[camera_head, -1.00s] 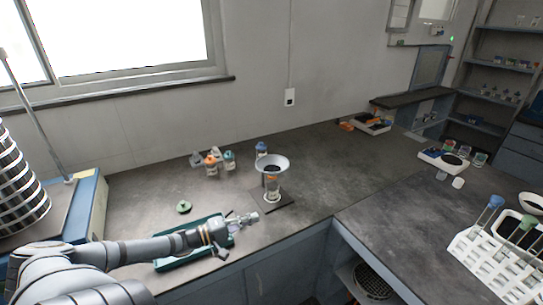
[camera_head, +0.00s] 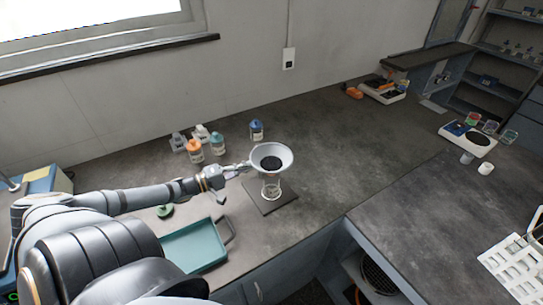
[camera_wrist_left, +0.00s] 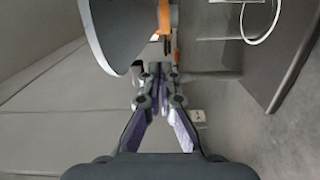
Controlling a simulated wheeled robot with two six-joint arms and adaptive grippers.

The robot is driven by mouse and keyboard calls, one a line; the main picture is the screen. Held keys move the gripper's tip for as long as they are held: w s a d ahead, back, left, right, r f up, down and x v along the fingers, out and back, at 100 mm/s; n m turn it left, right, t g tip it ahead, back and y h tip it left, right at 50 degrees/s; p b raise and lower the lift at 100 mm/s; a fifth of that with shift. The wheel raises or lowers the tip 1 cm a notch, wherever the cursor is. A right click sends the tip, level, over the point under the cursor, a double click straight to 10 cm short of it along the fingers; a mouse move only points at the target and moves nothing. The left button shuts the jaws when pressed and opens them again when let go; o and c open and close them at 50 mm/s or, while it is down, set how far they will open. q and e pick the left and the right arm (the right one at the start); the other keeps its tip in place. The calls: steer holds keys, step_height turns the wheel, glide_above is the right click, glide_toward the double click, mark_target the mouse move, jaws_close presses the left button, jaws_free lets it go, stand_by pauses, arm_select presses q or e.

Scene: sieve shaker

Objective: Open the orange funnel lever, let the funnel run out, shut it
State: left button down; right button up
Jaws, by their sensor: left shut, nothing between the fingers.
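The pale funnel (camera_head: 288,153) with dark material inside sits on a stand with a dark base plate (camera_head: 265,205). A clear container (camera_head: 271,188) stands under it. In the left wrist view the funnel (camera_wrist_left: 115,25) fills the upper left, and an orange part (camera_wrist_left: 165,18), seemingly the lever, shows beside it. My left gripper (camera_head: 248,167) is at the funnel's left side. In the left wrist view its fingers (camera_wrist_left: 159,75) are shut with nothing held, just short of the orange part. Whether they touch it I cannot tell. My right gripper is out of view.
A teal tray (camera_head: 194,245) lies in front of my left arm, with a green lid (camera_head: 165,211) beside it. Several jars, including an orange-capped one (camera_head: 195,150) and a blue-capped one (camera_head: 256,130), stand behind. The counter right of the funnel is clear.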

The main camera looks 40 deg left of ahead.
mark_target(272, 157)
arm_select(q)
steer(key=b+x, duration=0.2)
steer(key=x, duration=0.1)
steer(key=b+x, duration=0.5)
steer(key=shift+w+d+f, duration=0.15)
steer(key=shift+w+f, duration=0.2)
steer(key=shift+w, duration=0.3)
steer(key=shift+w+d+r+b, duration=0.2)
steer(key=shift+w+r+b, duration=0.05)
steer(key=shift+b, duration=0.1)
steer(key=shift+r, duration=0.1)
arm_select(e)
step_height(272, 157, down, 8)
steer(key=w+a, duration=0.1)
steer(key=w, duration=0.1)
